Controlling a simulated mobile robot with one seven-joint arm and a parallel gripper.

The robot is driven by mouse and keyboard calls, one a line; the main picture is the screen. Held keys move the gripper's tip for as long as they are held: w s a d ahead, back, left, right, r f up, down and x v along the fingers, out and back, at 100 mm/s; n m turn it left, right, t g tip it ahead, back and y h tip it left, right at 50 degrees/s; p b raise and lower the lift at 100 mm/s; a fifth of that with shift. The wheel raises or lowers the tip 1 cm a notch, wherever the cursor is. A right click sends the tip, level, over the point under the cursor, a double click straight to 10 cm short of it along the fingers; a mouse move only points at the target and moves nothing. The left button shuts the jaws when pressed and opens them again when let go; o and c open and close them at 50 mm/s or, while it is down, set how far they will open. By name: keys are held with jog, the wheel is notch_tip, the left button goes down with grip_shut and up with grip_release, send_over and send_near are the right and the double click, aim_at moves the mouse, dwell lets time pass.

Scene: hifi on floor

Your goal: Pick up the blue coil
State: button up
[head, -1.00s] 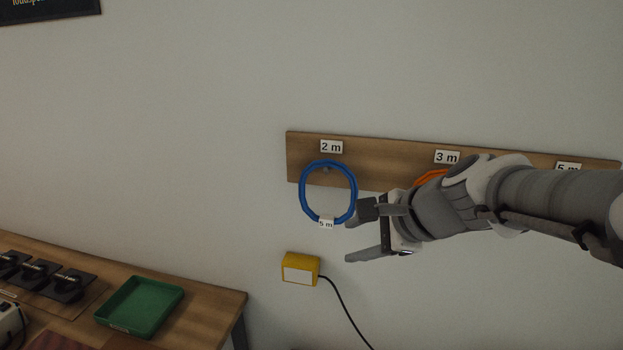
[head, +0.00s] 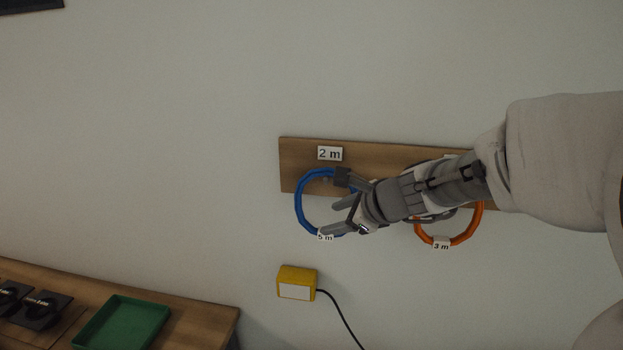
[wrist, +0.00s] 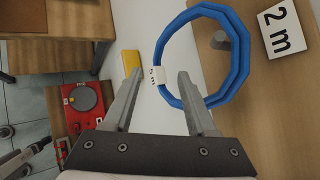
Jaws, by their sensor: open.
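The blue coil (head: 299,205) hangs on a peg under the "2 m" label (head: 330,153) on a wooden wall board (head: 296,160). Its own white tag (head: 325,237) reads "5 m". My gripper (head: 338,192) is open and covers the coil's right side in the head view. In the wrist view the coil (wrist: 243,60) is beyond the fingertips, with its tagged lower end in line with the gap between the fingers (wrist: 160,78). Nothing is between the fingers, and I cannot tell whether a finger touches the coil. The peg (wrist: 219,40) shows inside the ring.
An orange coil (head: 463,236) tagged "3 m" hangs to the right, partly behind my arm. A yellow box (head: 297,283) with a black cable is on the wall below. A bench with a green tray (head: 122,325) stands at lower left. The wall left of the board is clear.

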aim_at(314, 226)
jog(key=x, duration=0.5)
jog(key=shift+w+a+f+b, duration=0.15)
jog(key=shift+f+b, duration=0.05)
jog(key=shift+b, duration=0.15)
jog(key=shift+b+x, duration=0.35)
jog(key=shift+x, duration=2.2)
jog(key=shift+f, duration=0.15)
grip_shut()
